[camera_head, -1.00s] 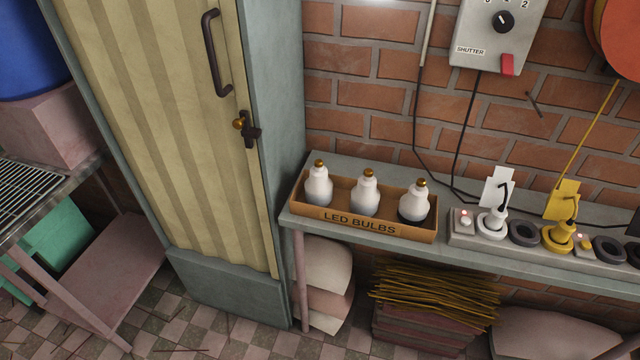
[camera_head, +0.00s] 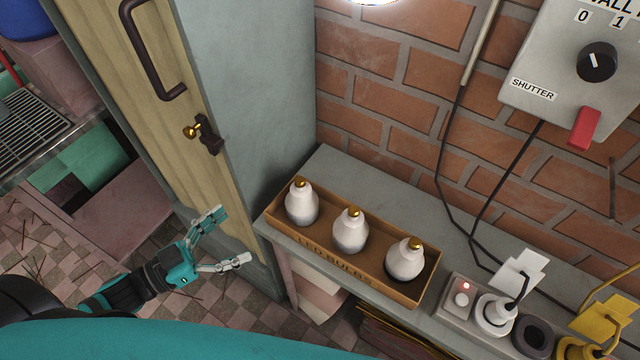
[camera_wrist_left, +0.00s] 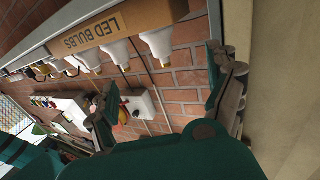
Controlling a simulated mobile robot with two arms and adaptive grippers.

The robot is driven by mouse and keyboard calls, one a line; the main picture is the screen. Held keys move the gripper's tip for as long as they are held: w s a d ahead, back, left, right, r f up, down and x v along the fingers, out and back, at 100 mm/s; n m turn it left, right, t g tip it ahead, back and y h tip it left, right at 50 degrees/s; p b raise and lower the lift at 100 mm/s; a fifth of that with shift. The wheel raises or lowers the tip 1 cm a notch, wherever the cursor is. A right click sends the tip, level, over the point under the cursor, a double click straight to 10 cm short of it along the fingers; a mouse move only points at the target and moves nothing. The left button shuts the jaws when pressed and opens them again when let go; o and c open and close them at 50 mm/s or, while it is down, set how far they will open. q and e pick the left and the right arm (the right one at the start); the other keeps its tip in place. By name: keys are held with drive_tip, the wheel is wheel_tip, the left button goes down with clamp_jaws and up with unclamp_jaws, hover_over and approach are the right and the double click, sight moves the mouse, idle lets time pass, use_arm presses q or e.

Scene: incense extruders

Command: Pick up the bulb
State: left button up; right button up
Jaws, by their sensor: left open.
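Three white bulbs with brass caps stand upright in a brown cardboard box (camera_head: 398,288) marked LED BULBS, on a grey shelf. In the head view they are the left bulb (camera_head: 302,207), the middle bulb (camera_head: 350,234) and the right bulb (camera_head: 405,262). My left gripper (camera_head: 232,238) is open and empty, to the left of the box and apart from it. In the left wrist view the open fingers (camera_wrist_left: 166,95) frame the brick wall, with the box (camera_wrist_left: 110,27) and the nearest bulb (camera_wrist_left: 160,44) above them. My right gripper is not in view.
A tall cabinet with a dark handle (camera_head: 150,55) and a brass-knobbed latch (camera_head: 208,136) stands left of the shelf, close to my left gripper. A power strip with plugs (camera_head: 494,312) lies right of the box. A shutter switch box (camera_head: 560,75) hangs on the brick wall.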

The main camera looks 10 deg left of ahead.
use_arm(q)
approach(292, 200)
drive_tip(key=p+x, duration=0.1)
drive_tip(key=x, duration=0.5)
drive_tip(key=shift+r, duration=0.1)
drive_tip(key=shift+w+d, duration=0.4)
drive_tip(key=shift+w+d+p, duration=0.2)
drive_tip(key=shift+w+p, duration=0.05)
drive_tip(key=shift+p, duration=0.15)
drive_tip(key=p+x, duration=0.1)
drive_tip(key=x, duration=0.2)
drive_tip(key=shift+w+d, duration=0.2)
drive_tip(key=shift+w, duration=0.1)
drive_tip(key=shift+w+d+f, duration=0.25)
drive_tip(key=shift+w+d, duration=0.05)
drive_tip(key=shift+w, duration=0.05)
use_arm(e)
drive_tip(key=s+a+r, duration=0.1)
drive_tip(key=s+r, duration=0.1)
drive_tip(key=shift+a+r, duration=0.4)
